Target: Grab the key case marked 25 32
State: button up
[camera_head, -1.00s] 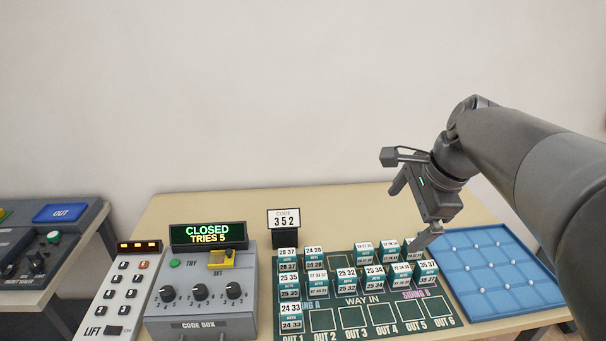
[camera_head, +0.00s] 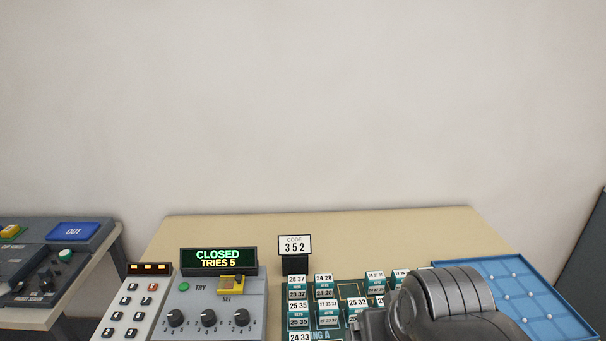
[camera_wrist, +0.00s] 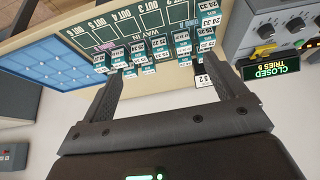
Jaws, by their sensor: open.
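The key case marked 25 32 (camera_head: 357,303) is a small white-and-teal block on the dark green board (camera_head: 347,290), right of the cases marked 25 35 and 27 33. In the head view its lower part is close to my arm, which hides much of the board. My gripper (camera_wrist: 172,70) is open and empty in the wrist view, its fingers spread wide. The group of key cases (camera_wrist: 160,48) shows upside down beyond the fingertips, apart from them. I cannot tell for sure which one there is 25 32.
Several similar cases crowd the board around it. The code box (camera_head: 207,310), reading CLOSED, TRIES 5, and a lift panel (camera_head: 131,305) are at left. A blue tray (camera_head: 530,290) is at right.

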jog(key=c, duration=0.7)
jog(key=shift+o, duration=0.2)
jog(key=shift+w, duration=0.1)
jog(key=g, duration=0.7)
send_over(357, 302)
jog(key=w, duration=0.2)
jog(key=f, duration=1.2)
jog(key=shift+s+a, duration=0.15)
jog(key=shift+s, duration=0.05)
jog(key=f, duration=0.5)
jog(key=shift+s+f, duration=0.1)
jog(key=shift+s, duration=0.15)
jog(key=f, duration=0.1)
jog(key=s+f, duration=0.1)
jog(key=f, duration=0.2)
jog(key=shift+s+d+f, duration=0.15)
jog(key=shift+d+f, duration=0.1)
jog(key=shift+f, duration=0.6)
